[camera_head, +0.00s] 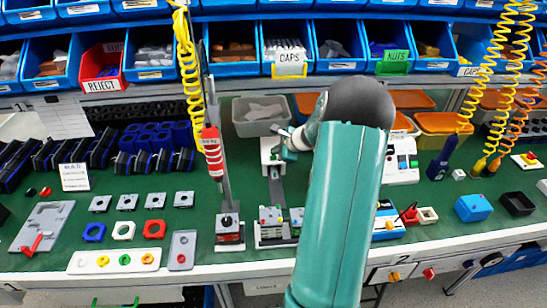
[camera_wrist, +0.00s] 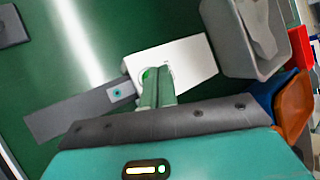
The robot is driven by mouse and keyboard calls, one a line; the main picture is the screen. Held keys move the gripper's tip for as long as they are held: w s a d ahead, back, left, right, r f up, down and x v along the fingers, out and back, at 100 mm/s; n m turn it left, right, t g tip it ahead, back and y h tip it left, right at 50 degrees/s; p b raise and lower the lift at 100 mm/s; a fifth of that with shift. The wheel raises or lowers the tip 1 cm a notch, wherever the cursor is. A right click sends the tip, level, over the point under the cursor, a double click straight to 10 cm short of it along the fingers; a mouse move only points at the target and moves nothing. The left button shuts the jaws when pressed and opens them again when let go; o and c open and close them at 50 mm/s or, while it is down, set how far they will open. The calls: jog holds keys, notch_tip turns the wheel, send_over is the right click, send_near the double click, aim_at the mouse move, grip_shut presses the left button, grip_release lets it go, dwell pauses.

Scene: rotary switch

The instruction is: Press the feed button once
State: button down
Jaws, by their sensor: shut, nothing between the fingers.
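A white feeder block (camera_wrist: 192,62) lies under my gripper in the wrist view. A round green part, which looks like the feed button (camera_wrist: 147,73), shows on the block right by my fingertips. They partly cover it, and I cannot tell whether they touch it. My gripper (camera_wrist: 157,76) is shut and empty, its green fingers side by side. A grey rail (camera_wrist: 70,112) runs out from the block and carries a small plate with a blue-green dot (camera_wrist: 117,93). In the head view my gripper (camera_head: 284,146) is over the white block (camera_head: 267,158), partly hidden by my arm.
A grey bin (camera_head: 257,125) stands right behind the block; it also shows in the wrist view (camera_wrist: 245,65).

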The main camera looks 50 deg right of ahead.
aim_at(276, 158)
jog(key=shift+r, duration=0.25)
jog(key=shift+r, duration=2.5)
